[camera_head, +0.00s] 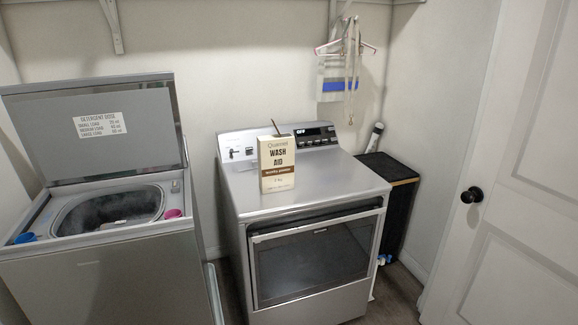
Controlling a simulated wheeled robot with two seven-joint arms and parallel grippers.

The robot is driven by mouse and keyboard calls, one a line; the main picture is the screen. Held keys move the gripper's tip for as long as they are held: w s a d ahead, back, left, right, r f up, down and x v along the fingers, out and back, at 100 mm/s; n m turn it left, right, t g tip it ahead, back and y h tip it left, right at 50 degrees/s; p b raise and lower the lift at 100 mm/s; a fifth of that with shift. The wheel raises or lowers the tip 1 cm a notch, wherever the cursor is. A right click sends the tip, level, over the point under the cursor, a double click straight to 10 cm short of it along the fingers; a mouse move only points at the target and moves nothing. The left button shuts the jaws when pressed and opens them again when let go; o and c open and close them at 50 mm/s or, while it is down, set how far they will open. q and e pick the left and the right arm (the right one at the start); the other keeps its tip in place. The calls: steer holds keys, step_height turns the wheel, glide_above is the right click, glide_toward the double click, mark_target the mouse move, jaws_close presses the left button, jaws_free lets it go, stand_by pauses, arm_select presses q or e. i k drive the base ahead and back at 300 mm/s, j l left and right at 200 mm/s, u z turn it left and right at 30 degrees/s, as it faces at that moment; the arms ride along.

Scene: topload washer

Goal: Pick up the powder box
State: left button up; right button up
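The powder box (277,164) is a cream and brown carton labelled "Wash Aid". It stands upright on top of the silver front-door machine (330,180), toward the left of its top and in front of the control panel. A thin brown stick-like thing (275,127) shows at the box's upper edge; I cannot tell whether it is in the box or behind it. Neither of my grippers is in view.
A topload washer (110,265) with its lid (95,150) raised stands at the left. A black cabinet (396,205) stands right of the silver machine. A white door (520,190) with a black knob (472,195) is at the right. The machine top around the box is mostly clear.

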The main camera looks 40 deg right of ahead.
mark_target(276, 153)
steer(key=z, duration=1.15)
